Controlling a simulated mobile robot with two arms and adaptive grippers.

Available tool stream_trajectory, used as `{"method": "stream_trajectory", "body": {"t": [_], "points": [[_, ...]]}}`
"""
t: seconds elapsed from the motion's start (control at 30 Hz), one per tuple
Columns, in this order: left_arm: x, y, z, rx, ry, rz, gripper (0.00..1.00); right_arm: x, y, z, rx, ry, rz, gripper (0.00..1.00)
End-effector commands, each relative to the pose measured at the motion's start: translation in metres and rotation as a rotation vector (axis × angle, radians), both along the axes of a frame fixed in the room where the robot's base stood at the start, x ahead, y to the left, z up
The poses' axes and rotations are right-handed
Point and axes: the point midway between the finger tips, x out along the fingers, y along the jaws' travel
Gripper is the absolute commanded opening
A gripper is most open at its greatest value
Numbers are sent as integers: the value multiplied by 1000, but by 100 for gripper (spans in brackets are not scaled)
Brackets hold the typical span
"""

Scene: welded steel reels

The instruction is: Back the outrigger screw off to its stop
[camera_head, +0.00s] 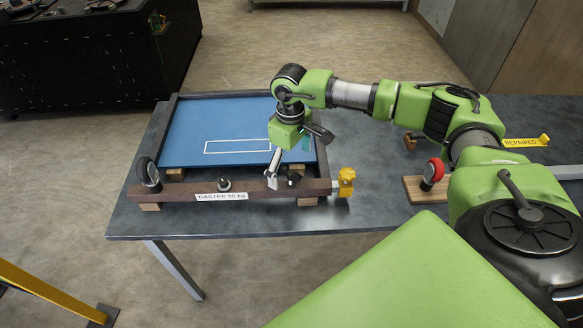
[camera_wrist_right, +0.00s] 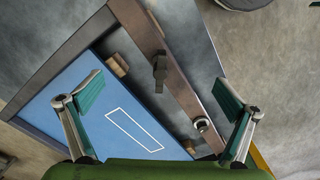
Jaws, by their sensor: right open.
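A black handle (camera_head: 292,179) stands on that bar, also seen in the right wrist view (camera_wrist_right: 160,72). My right gripper (camera_head: 297,158) is open and empty above the front bar, near the black handle. Its spread fingers (camera_wrist_right: 160,100) touch nothing visible. My left gripper is out of view.
A round stud (camera_head: 224,185) stands on the bar, and a black caster wheel (camera_head: 149,174) at its left end. A yellow "REPAIRED" sign (camera_head: 522,142) is at the back right. Wooden blocks (camera_head: 150,206) support the frame.

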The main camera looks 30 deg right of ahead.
Motion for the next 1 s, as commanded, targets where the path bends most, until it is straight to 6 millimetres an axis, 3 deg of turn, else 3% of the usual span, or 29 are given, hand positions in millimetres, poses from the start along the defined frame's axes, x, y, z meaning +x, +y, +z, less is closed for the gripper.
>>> {"method": "stream_trajectory", "body": {"t": [0.5,1.0], "points": [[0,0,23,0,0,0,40,1,0,53,0,-2,-1,100],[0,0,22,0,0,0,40,0,0,53,0,-1,-1,100]]}}
